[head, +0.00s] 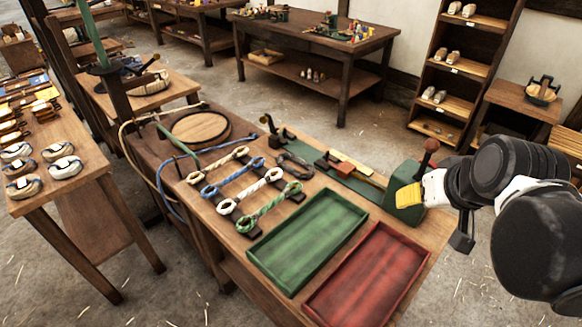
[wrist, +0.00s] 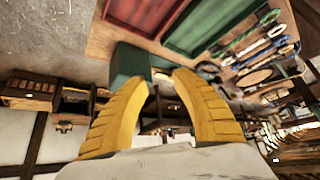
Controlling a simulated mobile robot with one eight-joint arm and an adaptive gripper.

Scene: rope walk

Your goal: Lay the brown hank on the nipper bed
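Several looped hanks lie in a row on dark rests on the bench. The farthest, a tan-brown one (head: 225,163), is the closest match to the brown hank; a dark loop (head: 295,165) lies beside the row. The nipper bed (head: 350,182) is a long green base with wooden pieces on it, ending at the right in a green block (head: 405,178) with a brown-knobbed lever. My gripper (head: 412,193) has yellow fingers and appears beside this block in the head view. In the wrist view my gripper (wrist: 162,80) is open and empty, with the green block (wrist: 128,65) beyond its left finger.
A green tray (head: 308,235) and a red tray (head: 368,280) occupy the bench front. A blue hank (head: 232,177), a white hank (head: 250,195) and a green hank (head: 270,207) lie in the row. A round wooden board (head: 200,127) is at the far left.

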